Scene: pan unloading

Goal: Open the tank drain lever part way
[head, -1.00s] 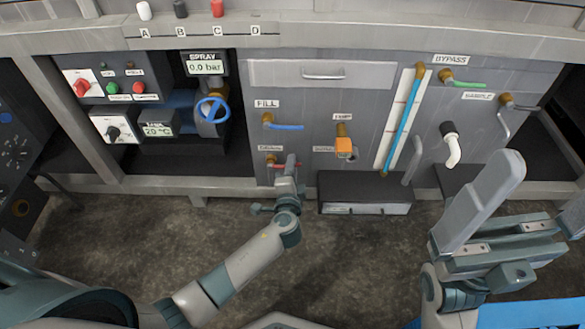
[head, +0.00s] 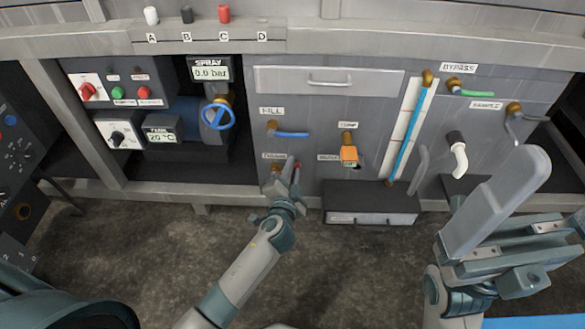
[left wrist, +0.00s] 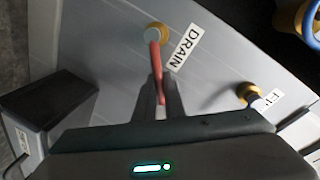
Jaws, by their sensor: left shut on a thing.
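The drain lever has a brass hub and a red handle (left wrist: 154,58), beside the DRAIN label (left wrist: 186,48) in the left wrist view. In the head view it sits low on the grey tank panel, and only a bit of red (head: 297,165) shows past my gripper. My left gripper (head: 285,172) reaches up to it from below. In the left wrist view its fingers (left wrist: 160,92) are shut on the red handle from both sides. My right gripper (head: 545,195) is raised at the right, open and empty, away from the panel.
The blue fill lever (head: 292,134) is just above the drain lever. An orange-handled valve (head: 349,153) and a dark box (head: 370,199) are to the right. A blue spray handwheel (head: 218,115) is to the left. The floor in front is clear.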

